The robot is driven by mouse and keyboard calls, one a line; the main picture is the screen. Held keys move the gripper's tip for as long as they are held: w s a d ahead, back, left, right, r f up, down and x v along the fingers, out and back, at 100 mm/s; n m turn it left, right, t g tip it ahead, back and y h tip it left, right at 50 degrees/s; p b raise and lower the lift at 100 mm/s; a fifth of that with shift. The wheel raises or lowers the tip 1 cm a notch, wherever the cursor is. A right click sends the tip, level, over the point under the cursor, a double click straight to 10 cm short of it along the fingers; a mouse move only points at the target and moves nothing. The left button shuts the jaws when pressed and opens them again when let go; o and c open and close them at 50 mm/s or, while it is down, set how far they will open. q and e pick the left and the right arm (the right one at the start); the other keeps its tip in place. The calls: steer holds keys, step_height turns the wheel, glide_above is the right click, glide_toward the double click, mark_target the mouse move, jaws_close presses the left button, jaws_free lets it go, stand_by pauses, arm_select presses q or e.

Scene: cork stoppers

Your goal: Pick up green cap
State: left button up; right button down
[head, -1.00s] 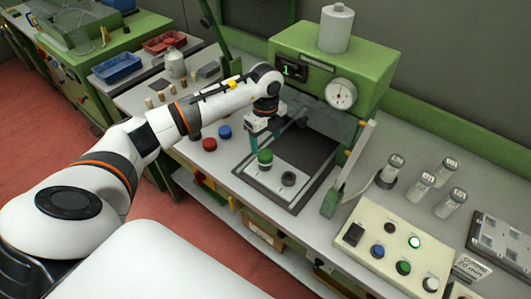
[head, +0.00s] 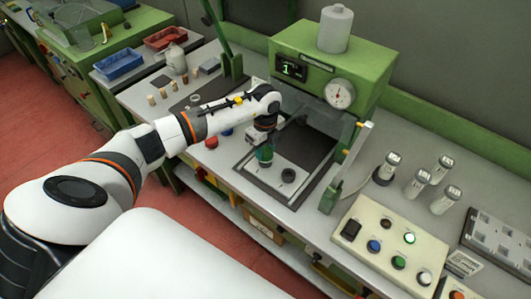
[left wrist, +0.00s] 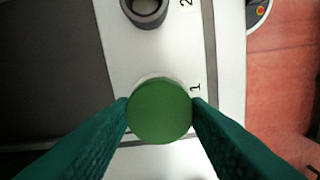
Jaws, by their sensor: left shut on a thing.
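The green cap (left wrist: 159,111) is round and sits between the two teal fingers of my left gripper (left wrist: 160,112) in the left wrist view. It is over the spot marked 1 on the light plate (left wrist: 178,58). In the head view the left gripper (head: 265,154) points down at the front of the machine, and its fingers largely cover the cap. The gripper is shut on the cap. Whether the cap still touches its seat is hidden. An empty dark ring (left wrist: 145,10) at the spot marked 2 also shows in the head view (head: 288,175). My right gripper is not in view.
The green machine (head: 330,65) with a dial stands behind the gripper. A red cap (head: 211,142) and a partly covered blue cap (head: 227,132) are left of it. A control box (head: 387,247) with buttons and several clear vials (head: 416,183) stand to the right.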

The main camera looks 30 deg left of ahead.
mark_target(266, 151)
arm_select(q)
steer(key=shift+r, duration=0.55)
step_height(266, 151, up, 9)
steer(key=b, duration=0.3)
